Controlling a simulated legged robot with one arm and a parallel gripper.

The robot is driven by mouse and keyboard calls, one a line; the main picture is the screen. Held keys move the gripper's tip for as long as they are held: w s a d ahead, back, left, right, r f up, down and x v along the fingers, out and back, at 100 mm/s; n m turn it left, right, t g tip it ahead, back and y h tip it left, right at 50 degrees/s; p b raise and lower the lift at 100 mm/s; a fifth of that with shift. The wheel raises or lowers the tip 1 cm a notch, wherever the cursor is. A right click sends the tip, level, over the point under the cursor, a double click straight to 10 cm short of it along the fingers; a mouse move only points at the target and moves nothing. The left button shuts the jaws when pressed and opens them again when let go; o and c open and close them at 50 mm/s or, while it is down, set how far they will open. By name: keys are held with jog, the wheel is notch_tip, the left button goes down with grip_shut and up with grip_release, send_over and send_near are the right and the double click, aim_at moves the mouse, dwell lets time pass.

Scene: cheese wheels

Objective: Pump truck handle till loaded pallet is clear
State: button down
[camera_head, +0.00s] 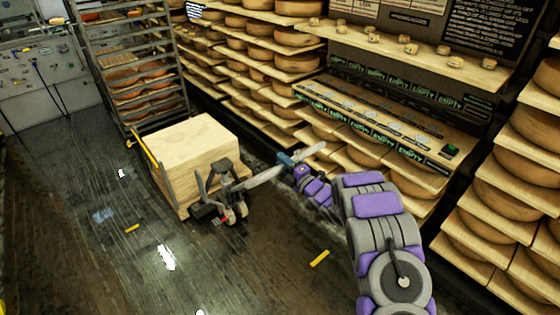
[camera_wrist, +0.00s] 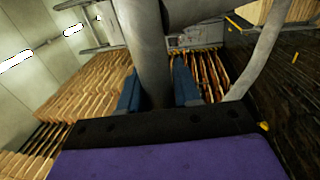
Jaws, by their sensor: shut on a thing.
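A pallet truck (camera_head: 222,190) with dark metal parts and small wheels stands left of centre in the head view. It carries a large pale wooden block or crate (camera_head: 195,145). The pallet under the load is mostly hidden, and I cannot tell its height above the floor. The truck's grey handle (camera_head: 262,177) slants low, up to the right. My gripper (camera_head: 287,160) is at the handle's outer end and shut on it. In the wrist view, the blue fingers (camera_wrist: 157,92) stand on both sides of the grey handle bar (camera_wrist: 150,55), and a curved grey part (camera_wrist: 262,55) shows at right.
A tall metal rack (camera_head: 130,60) stands behind the load. Shelves of cheese wheels (camera_head: 262,55) run along the back and right, close to my arm. A ledge with labels (camera_head: 375,115) juts out beyond the handle. The dark wet floor (camera_head: 90,240) is open at left and front.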

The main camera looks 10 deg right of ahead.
jog(key=shift+s+d+f, duration=0.1)
dwell(0.3)
jog(key=c, duration=0.9)
grip_release()
jog(key=p+v, duration=0.2)
jog(key=v, duration=1.5)
jog(key=shift+s+d+f, duration=0.1)
